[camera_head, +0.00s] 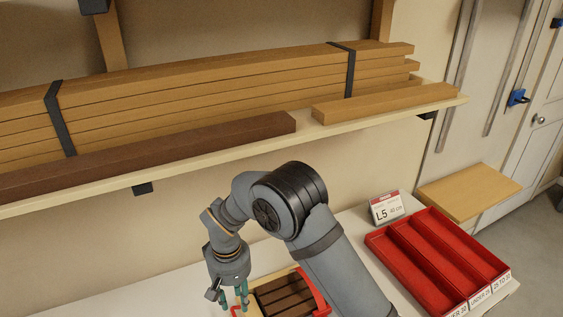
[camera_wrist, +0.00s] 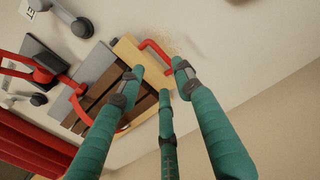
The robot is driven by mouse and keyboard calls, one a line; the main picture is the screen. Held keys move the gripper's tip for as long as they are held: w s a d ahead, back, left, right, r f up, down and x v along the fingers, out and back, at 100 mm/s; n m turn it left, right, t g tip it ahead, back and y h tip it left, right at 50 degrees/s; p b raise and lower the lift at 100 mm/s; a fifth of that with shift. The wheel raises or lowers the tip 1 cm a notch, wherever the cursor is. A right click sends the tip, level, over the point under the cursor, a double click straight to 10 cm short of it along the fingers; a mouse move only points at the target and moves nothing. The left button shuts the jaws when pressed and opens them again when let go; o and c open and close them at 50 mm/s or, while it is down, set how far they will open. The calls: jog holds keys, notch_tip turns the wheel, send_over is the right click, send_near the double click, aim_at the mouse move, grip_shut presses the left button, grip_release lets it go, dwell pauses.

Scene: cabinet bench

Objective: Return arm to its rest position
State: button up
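My arm (camera_head: 325,245) is bent over the white bench, with the wrist pointing down. My gripper (camera_head: 235,298) hangs at the left side of a wooden tray with dark brown slats (camera_head: 285,295) and red handles. In the wrist view, the green fingers of my gripper (camera_wrist: 160,80) are spread apart with nothing between them. The slatted tray (camera_wrist: 148,109) lies beyond the fingers there, with one red handle (camera_wrist: 154,48) near the fingertips. I cannot tell whether a finger touches the tray.
A red compartment bin (camera_head: 435,258) and an L5 sign (camera_head: 386,208) stand on the bench at right. A shelf (camera_head: 375,118) with strapped timber (camera_head: 200,95) runs along the wall above my arm. The bench (camera_head: 150,300) left of my gripper looks clear.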

jog(key=shift+r, duration=0.55)
notch_tip(320, 180, down, 9)
jog(key=b, duration=0.5)
jog(key=shift+r+b, duration=0.2)
jog(key=shift+b, duration=0.15)
jog(key=shift+s+a+r, duration=0.1)
jog(key=shift+r, duration=0.05)
